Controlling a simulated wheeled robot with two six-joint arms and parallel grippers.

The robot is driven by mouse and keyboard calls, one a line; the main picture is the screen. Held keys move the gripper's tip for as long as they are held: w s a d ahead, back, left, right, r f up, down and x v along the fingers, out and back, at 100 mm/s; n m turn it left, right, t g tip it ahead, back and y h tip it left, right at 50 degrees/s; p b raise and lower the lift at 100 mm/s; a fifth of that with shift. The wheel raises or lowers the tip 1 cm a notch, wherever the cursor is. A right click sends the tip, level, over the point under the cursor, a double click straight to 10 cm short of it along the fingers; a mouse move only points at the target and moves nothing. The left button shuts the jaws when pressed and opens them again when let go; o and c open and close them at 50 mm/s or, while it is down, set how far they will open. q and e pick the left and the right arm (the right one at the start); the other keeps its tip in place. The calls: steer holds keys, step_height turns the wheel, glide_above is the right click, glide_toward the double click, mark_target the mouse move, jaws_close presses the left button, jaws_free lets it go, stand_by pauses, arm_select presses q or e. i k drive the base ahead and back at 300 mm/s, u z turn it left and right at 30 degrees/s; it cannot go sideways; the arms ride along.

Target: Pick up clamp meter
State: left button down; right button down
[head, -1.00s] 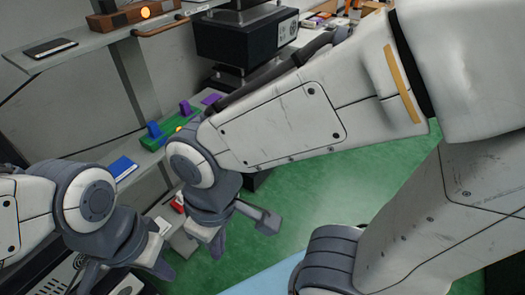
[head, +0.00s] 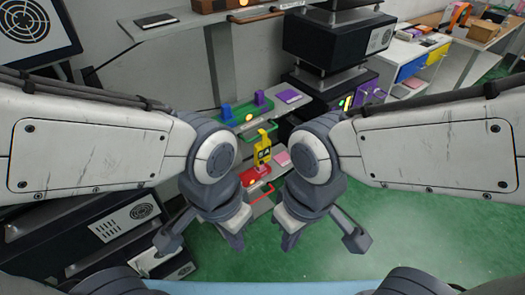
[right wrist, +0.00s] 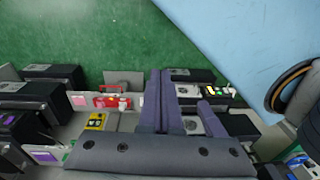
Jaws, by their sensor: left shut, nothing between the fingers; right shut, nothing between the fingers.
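The yellow clamp meter (head: 262,150), with a dark face and an open-topped jaw, stands on a low grey shelf between my two arms in the head view. It appears as a yellow patch (right wrist: 96,121) left of my fingers in the right wrist view. My left gripper (head: 236,242) hangs shut and empty, nearer to me and left of the meter. My right gripper (head: 289,242) hangs shut and empty, nearer to me and right of it; its closed fingers (right wrist: 161,90) also show in the right wrist view. Neither gripper touches the meter.
A red object (head: 254,175) sits just in front of the meter, and a pink pad (head: 283,158) lies to its right. Behind is a green fixture (head: 238,116) with blue and purple uprights. Black boxes stand at both sides. Green floor (head: 400,240) is open at right.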

mark_target(261, 150)
steer(key=u, duration=0.45)
steer(key=k, duration=1.15)
steer(key=z, duration=0.2)
steer(key=i, duration=1.65)
steer(key=u, duration=0.85)
